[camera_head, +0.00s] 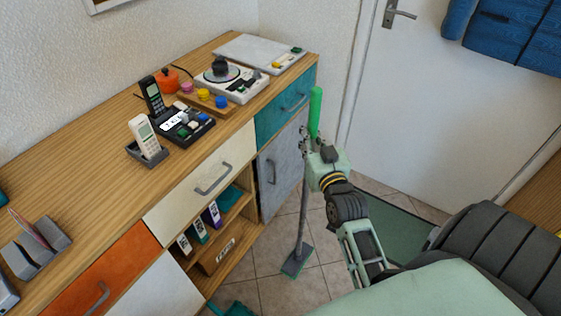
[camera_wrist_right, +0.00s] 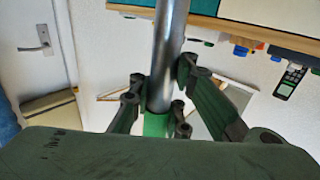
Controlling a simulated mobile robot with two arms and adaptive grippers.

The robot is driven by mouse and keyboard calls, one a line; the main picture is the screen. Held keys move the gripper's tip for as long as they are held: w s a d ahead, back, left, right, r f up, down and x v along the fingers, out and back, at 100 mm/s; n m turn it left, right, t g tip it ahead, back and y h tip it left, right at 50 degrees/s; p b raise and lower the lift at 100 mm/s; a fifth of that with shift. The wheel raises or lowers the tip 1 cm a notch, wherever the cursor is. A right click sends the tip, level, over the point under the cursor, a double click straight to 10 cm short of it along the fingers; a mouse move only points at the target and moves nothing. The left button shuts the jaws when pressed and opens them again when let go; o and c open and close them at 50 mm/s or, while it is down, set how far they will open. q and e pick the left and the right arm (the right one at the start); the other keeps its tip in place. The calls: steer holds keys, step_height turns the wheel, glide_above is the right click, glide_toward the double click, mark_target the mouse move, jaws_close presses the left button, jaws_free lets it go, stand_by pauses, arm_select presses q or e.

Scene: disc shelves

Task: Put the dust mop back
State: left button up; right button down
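The dust mop has a green grip (camera_head: 315,108), a long grey pole (camera_head: 301,220) and a flat head (camera_head: 297,262) low by the tiled floor. It is nearly upright, just right of the cabinet's grey door. My right gripper (camera_head: 312,146) is at the upper pole, just below the green grip. In the right wrist view the metal pole (camera_wrist_right: 168,50) runs between the fingers of my right gripper (camera_wrist_right: 160,88), which lie close against both sides of it. Whether the head touches the floor is hard to tell. My left gripper is not in view.
A long wooden cabinet (camera_head: 95,165) stands along the wall, carrying phones (camera_head: 143,135), a turntable-like device (camera_head: 222,80) and small pots. A white door (camera_head: 420,110) is behind. A teal item (camera_head: 232,309) lies at the bottom edge. A green mat (camera_head: 385,228) lies right of the mop.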

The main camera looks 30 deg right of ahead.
steer(key=w+a+f+b, duration=0.1)
steer(key=w+a+f, duration=0.1)
steer(key=w+f, duration=0.8)
steer(key=shift+w, duration=0.3)
steer(key=shift+a+f, duration=0.1)
steer(key=shift+a, duration=0.05)
steer(key=shift+f, duration=0.15)
steer(key=c, duration=1.7)
jaws_free()
steer(key=shift+s+f, duration=0.1)
steer(key=shift+o, duration=0.2)
